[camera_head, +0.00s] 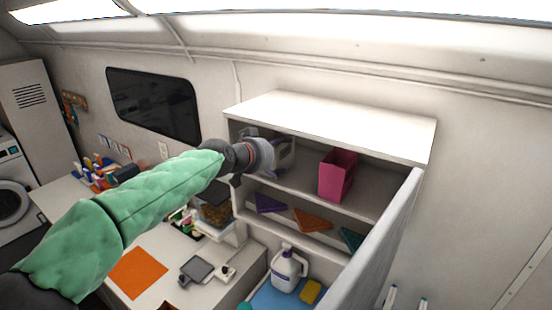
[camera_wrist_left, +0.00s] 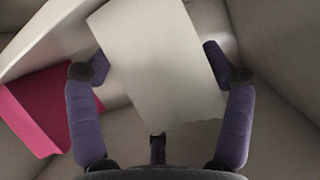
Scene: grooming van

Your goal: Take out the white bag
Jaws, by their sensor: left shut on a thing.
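The white bag (camera_wrist_left: 150,50) is a pale, flat-sided thing between the purple fingers of my left gripper (camera_wrist_left: 157,68) in the left wrist view. In the head view my left gripper (camera_head: 268,155) reaches into the left end of the upper shelf of the open cabinet (camera_head: 350,128). The white bag (camera_head: 286,155) shows there as a pale shape just past the fingers, partly hidden by them. The gripper is shut on it. My right gripper is in neither view.
A pink bin (camera_head: 337,175) stands on the same shelf, right of the bag. The cabinet door (camera_head: 375,245) stands open on the right. Folded cloths, including an orange one (camera_head: 313,219), lie on the shelf below. A white jug (camera_head: 288,270) stands at the bottom.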

